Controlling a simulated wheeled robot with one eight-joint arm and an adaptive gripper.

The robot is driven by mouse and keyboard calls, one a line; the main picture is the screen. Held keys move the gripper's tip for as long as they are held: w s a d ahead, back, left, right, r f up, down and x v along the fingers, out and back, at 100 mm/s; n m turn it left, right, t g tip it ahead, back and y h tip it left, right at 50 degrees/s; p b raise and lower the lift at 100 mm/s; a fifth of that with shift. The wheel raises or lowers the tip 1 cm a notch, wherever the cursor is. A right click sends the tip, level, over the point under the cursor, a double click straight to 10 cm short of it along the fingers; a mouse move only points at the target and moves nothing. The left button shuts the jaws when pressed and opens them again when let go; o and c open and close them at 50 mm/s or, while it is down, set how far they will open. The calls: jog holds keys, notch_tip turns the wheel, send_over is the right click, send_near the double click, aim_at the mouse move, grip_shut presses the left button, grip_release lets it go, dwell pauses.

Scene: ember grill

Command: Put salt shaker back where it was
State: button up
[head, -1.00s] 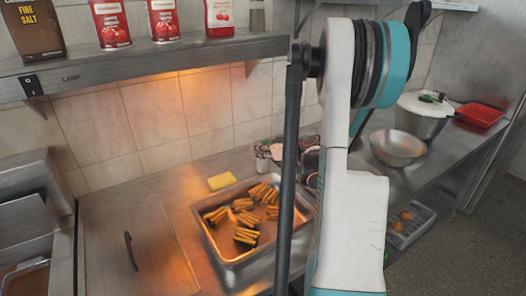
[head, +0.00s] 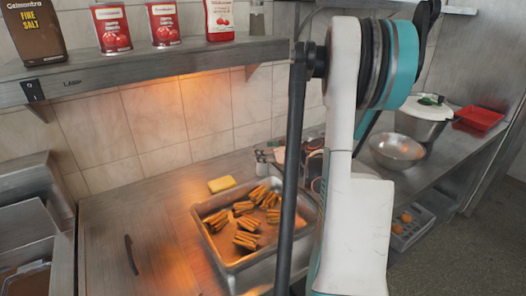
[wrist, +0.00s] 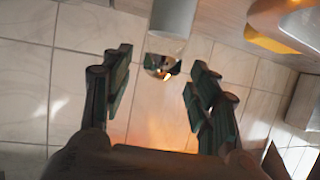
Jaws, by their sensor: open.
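The salt shaker (wrist: 172,18), a grey-white cylinder with a shiny domed cap, shows at the top middle of the wrist view, which looks upside down. My gripper (wrist: 158,78) is open, with one dark finger on each side of the cap end. The fingers stand apart from it and no contact shows. In the head view, my arm hides most of the gripper, and a small shaker-like shape (head: 262,168) beside the arm is too small to make out well.
A metal tray (head: 205,235) of browned food sticks lies on the counter beside a yellow sponge (head: 221,184). The shelf (head: 150,67) above holds a salt box (head: 35,35), red cans, a bottle and a dark-filled shaker (head: 257,18). Bowls stand at right.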

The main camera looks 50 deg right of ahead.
jog(key=p+v, duration=0.2)
jog(key=v, duration=0.8)
